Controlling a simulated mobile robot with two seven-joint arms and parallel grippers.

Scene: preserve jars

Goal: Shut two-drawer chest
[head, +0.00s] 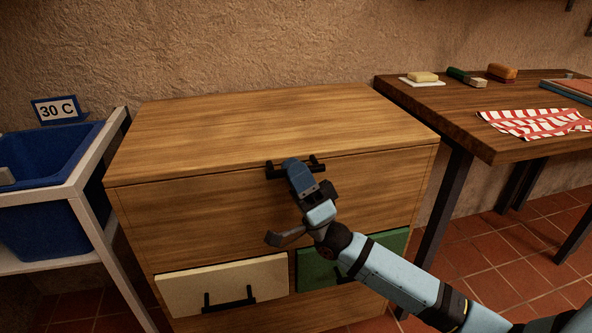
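The wooden chest (200,126) stands in the middle of the head view. Its wide upper front (200,225) carries a black bar handle (275,171) near the top edge. Below are a cream front (185,293) with a black handle (230,299) and a green front (392,248) on the right. No clear gap shows around the fronts; I cannot tell whether they are fully flush. My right gripper (283,205) is in front of the upper front, its fingers spread. One finger overlaps the handle; contact is unclear. My arm hides part of the green front. My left gripper is out of view.
A blue bin (50,230) in a white rack, with a "30 C" sign (60,109), stands close on the left. On the right a dark wooden table (440,118) holds a red-checked cloth (535,122), a butter-like block (423,76) and brushes. The chest top is clear.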

